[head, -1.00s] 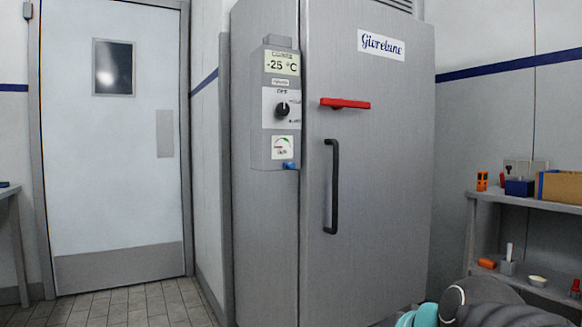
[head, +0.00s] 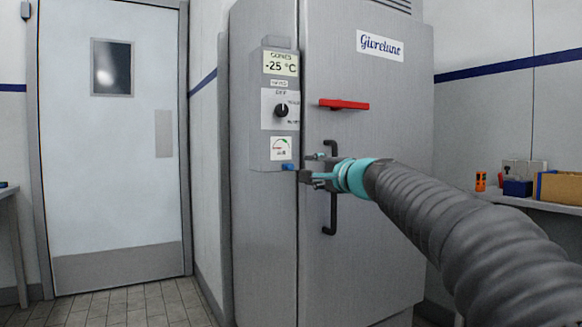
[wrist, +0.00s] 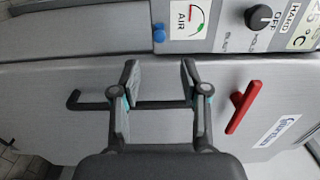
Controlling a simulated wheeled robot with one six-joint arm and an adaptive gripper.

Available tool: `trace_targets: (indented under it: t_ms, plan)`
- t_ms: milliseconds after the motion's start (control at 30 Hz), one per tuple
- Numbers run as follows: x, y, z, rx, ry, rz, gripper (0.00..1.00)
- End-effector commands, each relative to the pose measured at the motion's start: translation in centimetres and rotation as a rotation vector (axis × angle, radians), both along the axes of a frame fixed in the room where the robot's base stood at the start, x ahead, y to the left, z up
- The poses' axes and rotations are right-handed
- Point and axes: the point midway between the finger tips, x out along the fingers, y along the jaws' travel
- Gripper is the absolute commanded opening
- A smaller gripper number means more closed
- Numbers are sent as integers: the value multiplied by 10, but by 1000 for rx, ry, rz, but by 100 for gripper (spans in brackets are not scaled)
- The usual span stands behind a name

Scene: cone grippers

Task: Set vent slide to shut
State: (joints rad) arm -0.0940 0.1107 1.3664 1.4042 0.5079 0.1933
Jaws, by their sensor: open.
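The vent slide shows as a small blue knob (head: 288,167) at the lower edge of the grey control box, under the AIR gauge label (head: 281,149). In the wrist view the blue knob (wrist: 159,34) lies beyond the fingertips, lined up with the gap between them, next to the AIR label (wrist: 190,18). My gripper (head: 310,167) is open and empty, just right of the knob, in front of the door handle. The wrist view shows its two fingers (wrist: 160,68) apart, not touching the knob. The slide's track and exact setting are too small to tell.
A black door handle (head: 333,215) stands behind my gripper, and a red lever (head: 344,104) is above it. A black rotary knob (head: 282,110) and a -25 °C display (head: 281,63) sit higher on the box. A shelf (head: 530,203) with small boxes is at right.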

Motion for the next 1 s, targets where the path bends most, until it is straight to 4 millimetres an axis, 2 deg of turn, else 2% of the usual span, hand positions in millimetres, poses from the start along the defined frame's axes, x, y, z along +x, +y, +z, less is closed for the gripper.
trace_targets:
  t_ms: [200,533,700,1000]
  plan:
    - [34,24,1,-2,1,2,45]
    - [77,52,2,-2,1,1,45]
    - [88,60,1,-3,1,0,45]
    - [92,63,0,-3,-1,0,45]
